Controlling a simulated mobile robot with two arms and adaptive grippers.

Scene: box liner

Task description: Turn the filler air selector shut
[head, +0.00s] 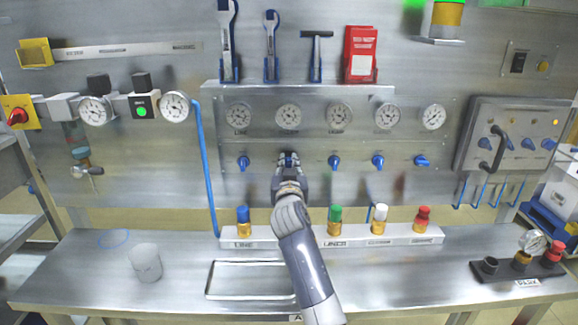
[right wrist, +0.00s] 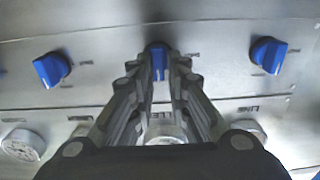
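A row of blue selector knobs runs along the steel panel under the gauges in the head view. My right gripper (head: 289,158) is at the second knob from the left, which it mostly hides. In the right wrist view that blue knob (right wrist: 158,60) sits between the two fingertips, its handle pointing up and down in the picture. The fingers (right wrist: 160,72) are drawn in close on both sides of it and look shut on it. The label of this knob is too small to read, so I cannot tell whether it is the filler air selector. My left gripper is not in view.
Neighbouring knobs stand at left (head: 243,162) and right (head: 334,162), clear of the fingers. Below, a rail (head: 400,238) holds coloured fittings. A grey cup (head: 146,263) and a shallow tray (head: 225,294) are on the bench. Tools hang above the gauges.

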